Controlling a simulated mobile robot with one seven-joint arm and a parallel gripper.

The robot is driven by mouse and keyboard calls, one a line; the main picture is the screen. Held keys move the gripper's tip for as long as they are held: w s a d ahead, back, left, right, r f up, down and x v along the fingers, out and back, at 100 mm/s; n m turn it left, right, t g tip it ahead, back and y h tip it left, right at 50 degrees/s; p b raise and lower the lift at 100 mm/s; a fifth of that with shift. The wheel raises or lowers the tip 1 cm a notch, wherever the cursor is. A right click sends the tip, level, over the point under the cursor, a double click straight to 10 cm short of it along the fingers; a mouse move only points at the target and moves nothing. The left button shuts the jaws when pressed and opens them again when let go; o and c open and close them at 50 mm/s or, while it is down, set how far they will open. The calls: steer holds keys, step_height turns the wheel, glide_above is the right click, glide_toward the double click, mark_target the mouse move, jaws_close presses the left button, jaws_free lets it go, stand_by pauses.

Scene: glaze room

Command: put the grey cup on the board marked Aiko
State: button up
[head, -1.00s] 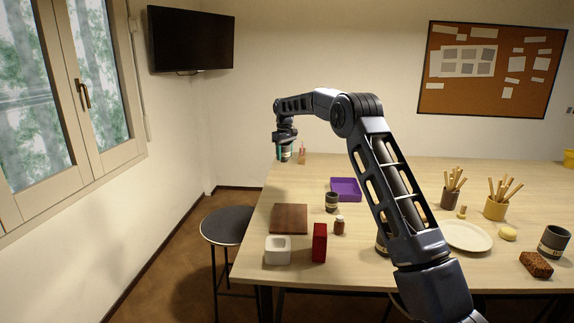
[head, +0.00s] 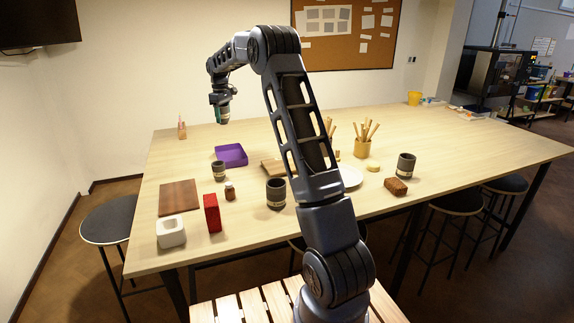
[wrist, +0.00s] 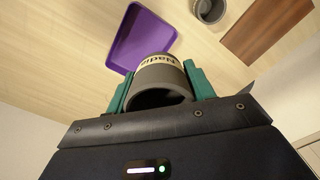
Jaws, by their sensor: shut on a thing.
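My gripper (head: 221,107) is shut on a dark grey cup (head: 224,117), held in the air above the far left of the table. In the wrist view the cup (wrist: 158,78) sits between the green fingers, with a pale band reading something like "Nadia". A dark brown board (head: 179,198) lies at the table's left front; a lighter wooden board (head: 273,168) lies partly hidden behind my arm. I can read no name on either board. Other grey cups stand on the table: a small one (head: 218,171), a larger one (head: 276,194) and one at the right (head: 406,166).
A purple tray (head: 231,154) lies between the held cup and the small cup. A white block-like pot (head: 171,232), a red box (head: 212,213) and a small brown bottle (head: 230,191) stand near the front. The far left tabletop is mostly clear.

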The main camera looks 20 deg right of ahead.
steer(key=s+d, duration=0.6)
steer(key=d, duration=0.7)
steer(key=s+d, duration=0.5)
steer(key=d, duration=0.9)
steer(key=f, duration=1.9)
steer(key=shift+a+f, duration=0.15)
steer(key=shift+a, duration=0.15)
steer(key=shift+f, duration=0.2)
steer(key=o, duration=1)
steer(key=shift+o, duration=0.2)
steer(key=shift+r, duration=0.1)
